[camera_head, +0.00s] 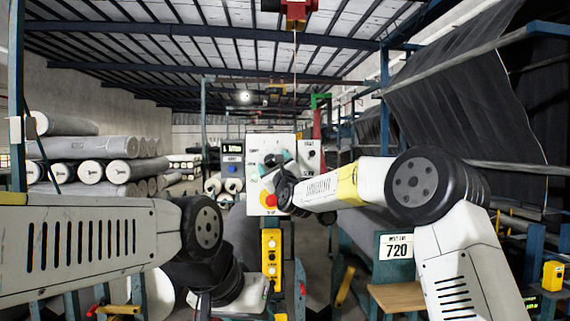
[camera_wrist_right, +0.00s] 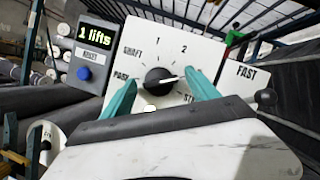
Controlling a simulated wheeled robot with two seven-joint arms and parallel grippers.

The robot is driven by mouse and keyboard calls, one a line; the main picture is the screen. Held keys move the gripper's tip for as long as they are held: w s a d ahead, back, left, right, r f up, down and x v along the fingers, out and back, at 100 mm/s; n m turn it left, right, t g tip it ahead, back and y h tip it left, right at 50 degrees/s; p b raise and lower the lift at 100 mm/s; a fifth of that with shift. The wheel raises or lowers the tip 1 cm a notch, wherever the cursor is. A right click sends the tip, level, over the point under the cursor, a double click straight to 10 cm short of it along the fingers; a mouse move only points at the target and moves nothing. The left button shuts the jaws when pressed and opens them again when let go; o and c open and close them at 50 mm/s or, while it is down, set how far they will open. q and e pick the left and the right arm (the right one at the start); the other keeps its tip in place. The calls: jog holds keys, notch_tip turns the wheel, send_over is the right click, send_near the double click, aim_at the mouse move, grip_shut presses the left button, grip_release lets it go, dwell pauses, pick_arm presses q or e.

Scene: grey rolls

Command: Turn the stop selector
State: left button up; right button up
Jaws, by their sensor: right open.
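The selector is a round black knob (camera_wrist_right: 158,81) on a white panel (camera_wrist_right: 137,38) in the right wrist view. Its white pointer line points right. Labels around it read PARK, SHAFT, 1 and 2; another starting with ST is partly covered by a finger. My right gripper (camera_wrist_right: 161,78) is open, with one teal finger on each side of the knob in the picture. I cannot tell whether they touch it. In the head view the panel (camera_head: 257,143) stands at the centre, with my right gripper (camera_head: 277,164) in front of it.
A red button (camera_head: 268,199) on yellow sits low on the panel. A counter box (camera_wrist_right: 97,47) reading 1 lifts with a blue button is to its left, and a FAST switch (camera_wrist_right: 266,97) to its right. Grey rolls (camera_head: 105,147) are stacked at the left; a yellow button box (camera_head: 271,250) hangs below.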

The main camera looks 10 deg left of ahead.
jog(key=c, duration=1.3)
jog(key=shift+c, duration=0.2)
jog(key=shift+d+n, duration=0.1)
jog(key=shift+n, duration=0.2)
jog(key=n, duration=0.2)
jog(key=n+g+y, duration=0.1)
jog(key=n, duration=0.1)
jog(key=n+g, duration=0.1)
jog(key=n, duration=0.1)
jog(key=shift+r+n+y, duration=0.3)
jog(key=n+g, duration=0.1)
jog(key=n, duration=0.2)
jog(key=n+g, duration=0.2)
jog(key=n, duration=0.1)
jog(key=shift+r+n+h, duration=0.2)
jog(key=shift+n+h, duration=0.1)
jog(key=shift+h, duration=0.1)
jog(key=n, duration=0.1)
jog(key=n+h, duration=0.1)
jog(key=n, duration=0.1)
jog(key=n+g, duration=0.1)
jog(key=shift+s+a+r+n+h, duration=0.15)
jog(key=shift+a+n+h, duration=0.15)
jog(key=shift+a+n, duration=0.1)
jog(key=n+h, duration=0.2)
jog(key=n, duration=0.2)
jog(key=shift+g+h, duration=0.3)
jog(key=shift+h, duration=0.1)
jog(key=shift+n, duration=0.3)
